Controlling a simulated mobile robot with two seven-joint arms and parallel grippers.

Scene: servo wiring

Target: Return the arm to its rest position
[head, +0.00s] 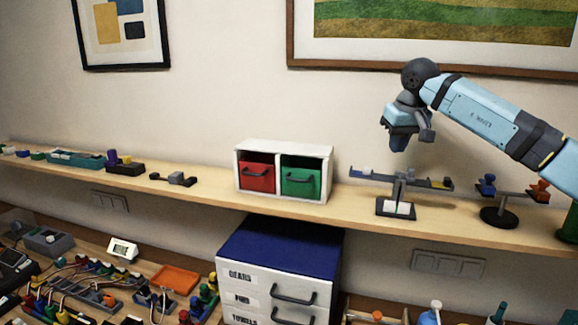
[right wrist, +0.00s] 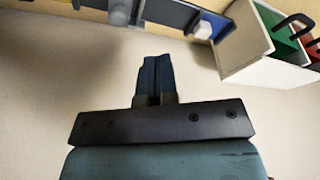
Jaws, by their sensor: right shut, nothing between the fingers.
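My right arm (head: 490,118) is light blue and reaches in from the right in the head view, raised in front of the wall above the shelf. My right gripper (head: 400,146) points down above a small balance-like stand (head: 397,190), apart from it. In the right wrist view the gripper's two dark blue fingers (right wrist: 155,75) are pressed together with nothing between them. My left arm and gripper are in neither view.
The wooden shelf (head: 215,190) holds a white box (head: 284,150) with a red drawer (head: 257,176) and a green drawer (head: 300,182). A second stand (head: 499,215) is at right. Below are a blue-topped cabinet (head: 280,245) and a cluttered bench with an orange tray (head: 175,279).

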